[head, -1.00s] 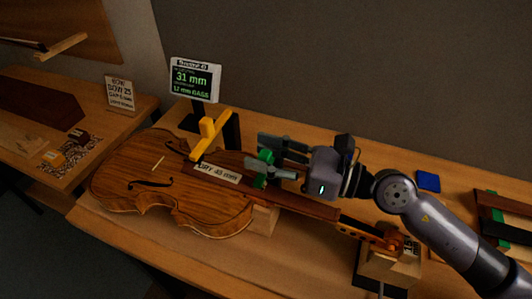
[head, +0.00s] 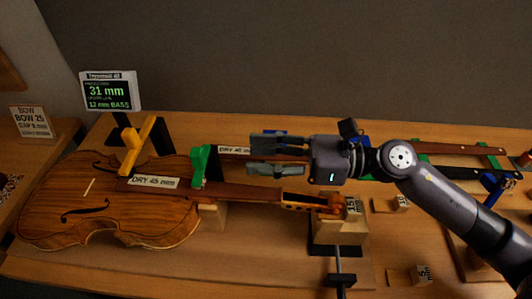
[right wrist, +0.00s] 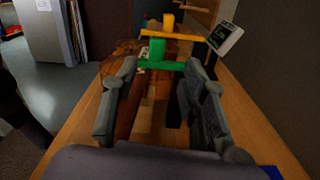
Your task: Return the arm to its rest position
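My right gripper (head: 250,154) is open and empty, above the bench behind the violin's neck. In the right wrist view its two fingers (right wrist: 160,75) stand wide apart. The green piece (head: 198,160) stands on the fingerboard, beyond and clear of the fingertips; it also shows in the right wrist view (right wrist: 157,58). The violin (head: 110,208) lies on the bench with its body at the left and its scroll at the right. A yellow piece (head: 130,140) stands over its body end of the fingerboard. My left gripper is not in view.
A small display (head: 109,91) reading 31 mm stands behind the violin. A wooden block (head: 345,232) supports the scroll end. Small labelled blocks (head: 408,276) lie at the front right. A green-ended rack (head: 490,150) lies behind my right arm. A bow sign (head: 30,121) is at the left.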

